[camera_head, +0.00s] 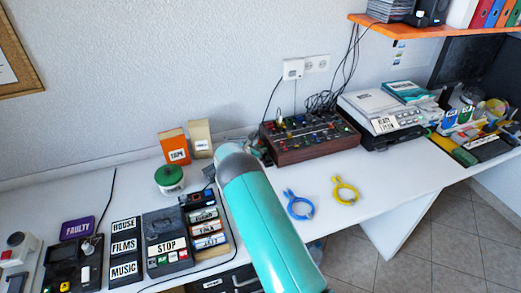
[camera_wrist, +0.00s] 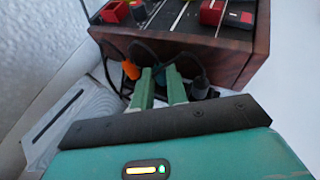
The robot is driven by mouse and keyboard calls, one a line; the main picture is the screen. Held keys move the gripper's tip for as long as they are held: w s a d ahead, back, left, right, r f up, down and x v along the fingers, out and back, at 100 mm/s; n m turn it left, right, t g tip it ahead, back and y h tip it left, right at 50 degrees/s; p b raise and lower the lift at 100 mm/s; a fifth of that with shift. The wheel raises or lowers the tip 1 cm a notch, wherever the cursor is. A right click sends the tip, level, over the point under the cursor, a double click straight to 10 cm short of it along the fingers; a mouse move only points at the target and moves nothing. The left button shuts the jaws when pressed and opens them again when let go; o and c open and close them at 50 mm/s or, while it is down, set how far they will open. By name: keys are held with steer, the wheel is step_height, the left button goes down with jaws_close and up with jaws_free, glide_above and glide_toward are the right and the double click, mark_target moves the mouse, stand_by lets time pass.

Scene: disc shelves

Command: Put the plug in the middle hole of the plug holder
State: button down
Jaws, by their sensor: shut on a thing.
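The dark plug holder (camera_wrist: 211,94) lies low beside the mixer, partly hidden by the fingers. An orange plug (camera_wrist: 131,70) stands left of the fingers and a dark grey plug (camera_wrist: 198,84) stands right of them. The middle hole is hidden, so I cannot tell whether the plug is in it. In the head view my arm hides the gripper.
The mixer (camera_head: 305,139) stands against the wall, with dark cables beside it. An orange box (camera_head: 175,146) and a green-lidded tub (camera_head: 169,178) stand to the left.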

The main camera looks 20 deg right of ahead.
steer(key=c, duration=1.7)
jaws_free()
steer(key=shift+f, duration=0.1)
steer(key=v, duration=1.2)
steer(key=s+d+r+m+g+y, duration=0.2)
steer(key=s+r+m+g+y, duration=0.25)
steer(key=s+r+m, duration=1.25)
steer(key=s+a+r+m+t+y, duration=0.1)
steer(key=s+a+r+m+y, duration=0.1)
steer(key=s, duration=0.7)
steer(key=s+a+r+m+t+y, duration=0.1)
steer(key=s+r, duration=0.4)
steer(key=s, duration=0.5)
steer(key=s+a+r+m+t+y, duration=0.1)
steer(key=s+a+r+m+y, duration=0.3)
steer(key=s, duration=0.6)
steer(key=shift+a, duration=0.9)
